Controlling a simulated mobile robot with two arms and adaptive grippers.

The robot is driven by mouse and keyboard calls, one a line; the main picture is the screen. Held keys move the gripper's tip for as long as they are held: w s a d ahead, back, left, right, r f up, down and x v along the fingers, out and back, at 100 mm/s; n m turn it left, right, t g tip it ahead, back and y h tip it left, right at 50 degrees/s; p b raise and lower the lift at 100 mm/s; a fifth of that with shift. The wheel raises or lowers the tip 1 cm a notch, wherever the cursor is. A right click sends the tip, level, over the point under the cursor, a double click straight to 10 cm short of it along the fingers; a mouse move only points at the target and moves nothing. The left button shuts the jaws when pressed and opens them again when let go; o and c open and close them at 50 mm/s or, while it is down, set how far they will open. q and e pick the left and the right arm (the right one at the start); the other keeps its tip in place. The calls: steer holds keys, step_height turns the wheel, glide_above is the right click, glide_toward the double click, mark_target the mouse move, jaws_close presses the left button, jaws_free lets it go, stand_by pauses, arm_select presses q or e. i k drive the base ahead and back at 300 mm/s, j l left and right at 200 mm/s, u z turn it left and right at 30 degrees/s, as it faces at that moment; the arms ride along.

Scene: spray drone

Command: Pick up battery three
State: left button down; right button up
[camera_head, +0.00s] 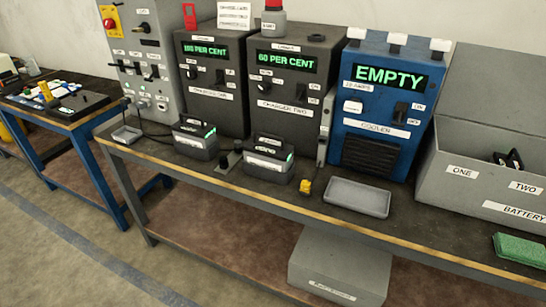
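A dark grey battery with a handle and a green light (196,143) sits on the bench in front of the left charger (211,103). A similar battery (268,165) sits in front of the charger labelled two (283,110). Their own labels are too small to read, so I cannot tell which is battery three. A black handle-like part (512,161) shows inside the grey box (470,195) marked ONE, TWO and BATTERY; the rest of it is hidden by the box wall. Neither gripper is in view.
A blue cooler (375,108) reads EMPTY. The second charger reads 60 PER CENT. A grey tray (357,197), a small yellow object (305,187) and a green sponge-like block (520,249) lie on the bench (410,232). A box (335,265) stands below.

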mark_target(278, 156)
steer(key=i+j, duration=0.35)
steer(key=j, duration=0.15)
steer(key=i+j, duration=0.3)
steer(key=j, duration=0.2)
